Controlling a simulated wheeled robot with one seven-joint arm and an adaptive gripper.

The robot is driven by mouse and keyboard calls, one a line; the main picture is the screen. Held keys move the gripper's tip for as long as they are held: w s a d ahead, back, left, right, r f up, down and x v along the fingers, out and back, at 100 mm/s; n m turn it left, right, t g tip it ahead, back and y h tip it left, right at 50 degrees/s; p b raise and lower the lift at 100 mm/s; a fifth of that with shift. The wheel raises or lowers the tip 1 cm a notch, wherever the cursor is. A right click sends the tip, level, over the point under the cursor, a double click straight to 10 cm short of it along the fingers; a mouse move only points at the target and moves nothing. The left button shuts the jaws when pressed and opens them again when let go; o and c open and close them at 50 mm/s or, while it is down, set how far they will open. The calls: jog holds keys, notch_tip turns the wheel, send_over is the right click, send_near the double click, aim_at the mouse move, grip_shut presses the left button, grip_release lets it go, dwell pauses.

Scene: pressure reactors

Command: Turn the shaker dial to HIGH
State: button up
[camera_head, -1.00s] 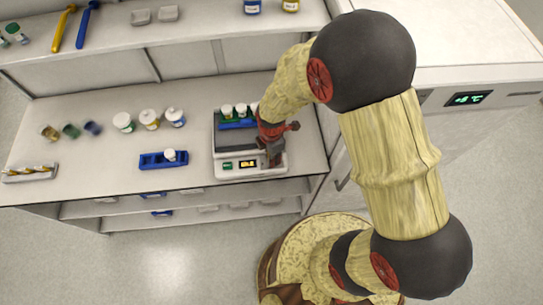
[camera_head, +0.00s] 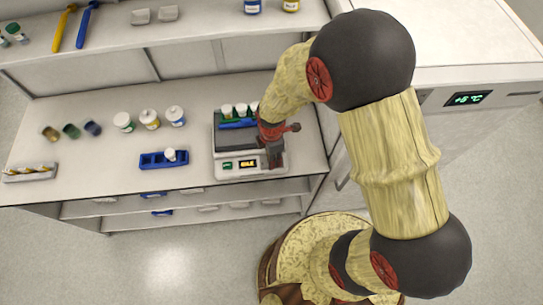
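The shaker (camera_head: 228,166) is a white and dark-grey box on the bench, left of my arm. Its front panel carries a small green-lit button or light and a dark display (camera_head: 247,164) with yellow characters, too small to read surely. A blue rack with several white-capped vials sits on its top. My gripper (camera_head: 273,160), red and dark, points down at the right end of the front panel. The dial is not visible; the gripper covers that part of the panel. Whether the fingers are open or shut on the dial cannot be made out.
A blue rack (camera_head: 164,160) with one white-capped vial stands left of the shaker. Several jars and small pots stand behind and left of it. A white tray (camera_head: 30,173) lies far left. An upper shelf (camera_head: 110,35) runs behind. A white cabinet (camera_head: 440,75) stands right.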

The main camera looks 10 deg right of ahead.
jog(key=shift+o, duration=0.3)
jog(key=shift+w, duration=0.1)
jog(key=shift+r, duration=4)
